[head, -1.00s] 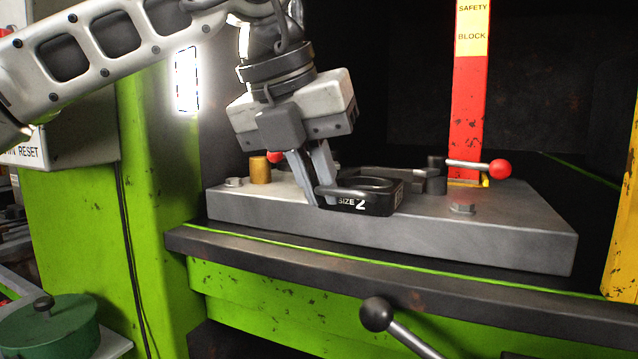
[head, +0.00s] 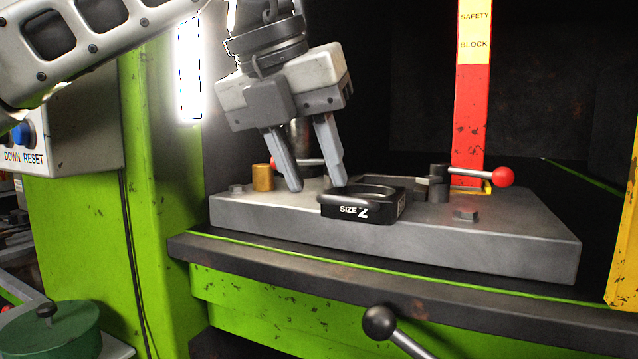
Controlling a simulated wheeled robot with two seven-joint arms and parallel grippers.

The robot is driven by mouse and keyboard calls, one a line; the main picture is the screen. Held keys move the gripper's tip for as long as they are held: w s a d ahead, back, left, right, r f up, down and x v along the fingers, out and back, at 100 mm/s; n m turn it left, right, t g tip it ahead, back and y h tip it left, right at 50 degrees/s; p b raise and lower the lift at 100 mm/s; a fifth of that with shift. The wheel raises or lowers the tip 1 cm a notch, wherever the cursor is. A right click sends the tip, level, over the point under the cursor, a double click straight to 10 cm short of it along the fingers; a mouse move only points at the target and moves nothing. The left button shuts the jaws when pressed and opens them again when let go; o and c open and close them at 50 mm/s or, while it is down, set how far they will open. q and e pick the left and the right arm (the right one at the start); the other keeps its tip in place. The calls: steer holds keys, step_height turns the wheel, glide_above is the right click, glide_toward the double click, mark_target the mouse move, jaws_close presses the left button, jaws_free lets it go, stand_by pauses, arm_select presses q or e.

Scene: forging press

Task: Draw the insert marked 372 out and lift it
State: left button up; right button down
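A dark insert (head: 362,211) with a ring-shaped top sits at the front of the grey die plate (head: 480,235). Its front face reads "SIZE 2"; I see no mark 372 on it. My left gripper (head: 316,189) is open and empty. Its fingers point down, just above and to the left of the insert, with the right finger close to the insert's left rear edge. I cannot tell whether that finger touches it. My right gripper does not show.
Two red-knobbed levers stand on the plate, one at right (head: 502,177) and one partly hidden behind the fingers. A brass post (head: 263,178) and bolts rise from it. A red and yellow safety block (head: 470,110) stands behind. A black-knobbed lever (head: 380,322) is in front.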

arm_select(q)
steer(key=p+v, duration=0.1)
steer(key=v, duration=1.2)
steer(key=shift+p, duration=0.35)
steer(key=shift+d+f, duration=0.1)
steer(key=shift+d, duration=0.05)
